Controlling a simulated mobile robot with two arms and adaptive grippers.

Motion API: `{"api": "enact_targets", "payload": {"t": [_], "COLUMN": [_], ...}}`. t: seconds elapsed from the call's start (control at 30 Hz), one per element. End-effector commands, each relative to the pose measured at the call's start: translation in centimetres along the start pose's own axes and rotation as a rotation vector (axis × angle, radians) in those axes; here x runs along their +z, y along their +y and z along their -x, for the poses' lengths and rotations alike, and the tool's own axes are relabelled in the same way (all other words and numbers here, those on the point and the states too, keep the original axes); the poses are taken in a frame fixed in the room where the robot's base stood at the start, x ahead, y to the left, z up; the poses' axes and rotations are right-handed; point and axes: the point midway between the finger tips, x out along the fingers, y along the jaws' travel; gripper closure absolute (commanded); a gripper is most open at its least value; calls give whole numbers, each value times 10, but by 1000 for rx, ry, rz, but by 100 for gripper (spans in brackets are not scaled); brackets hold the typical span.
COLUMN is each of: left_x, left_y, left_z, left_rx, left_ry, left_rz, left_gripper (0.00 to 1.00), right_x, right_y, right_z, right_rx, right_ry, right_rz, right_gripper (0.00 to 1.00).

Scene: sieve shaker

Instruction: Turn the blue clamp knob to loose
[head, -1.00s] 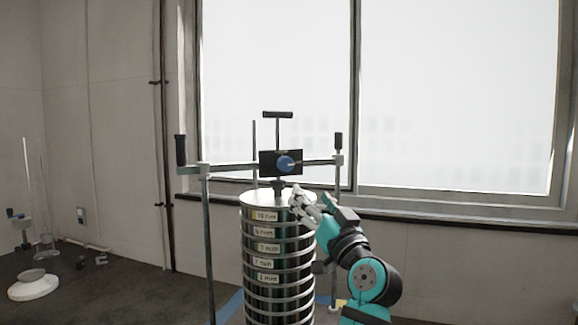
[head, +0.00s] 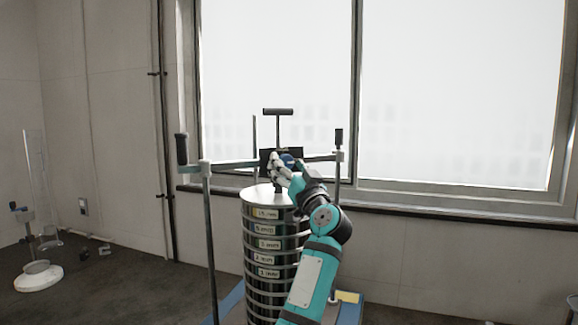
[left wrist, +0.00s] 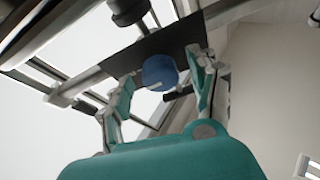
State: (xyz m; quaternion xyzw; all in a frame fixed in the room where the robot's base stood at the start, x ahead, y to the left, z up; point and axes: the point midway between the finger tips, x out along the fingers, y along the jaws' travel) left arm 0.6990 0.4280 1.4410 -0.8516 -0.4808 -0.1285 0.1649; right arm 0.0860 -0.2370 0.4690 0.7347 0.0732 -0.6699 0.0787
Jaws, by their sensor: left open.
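The blue clamp knob (head: 289,158) sits on the black plate (head: 265,156) of the clamp bar, above the sieve stack. In the head view it is partly hidden by my left gripper (head: 281,168). In the left wrist view the round knob (left wrist: 160,72), with a pale mark on its face, shows between the two spread fingers of my left gripper (left wrist: 163,85). The gripper is open, with a visible gap at the left finger; whether either finger touches the knob I cannot tell. My right gripper is in neither view.
The sieve stack (head: 268,229) stands below the clamp bar, between upright rods (head: 209,240). A black T-handle (head: 278,112) rises above the plate. A window is behind. A white-based stand (head: 39,277) and clear tube are at far left.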

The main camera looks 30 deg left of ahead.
Motion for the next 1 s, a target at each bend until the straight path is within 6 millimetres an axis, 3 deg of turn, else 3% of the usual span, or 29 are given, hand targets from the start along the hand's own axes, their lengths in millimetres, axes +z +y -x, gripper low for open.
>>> {"api": "enact_targets", "payload": {"t": [0.07,0.5,1.0], "left_x": [0,0,-2], "left_y": [0,0,2], "left_z": [0,1,0], "left_rx": [0,0,-53], "left_ry": [0,0,-7], "left_rz": [0,-1,135], "left_gripper": [39,95,95], "right_x": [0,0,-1], "right_y": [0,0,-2], "right_z": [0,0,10], "right_rx": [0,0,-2], "right_ry": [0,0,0], "right_rz": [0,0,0], "right_gripper": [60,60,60]}}
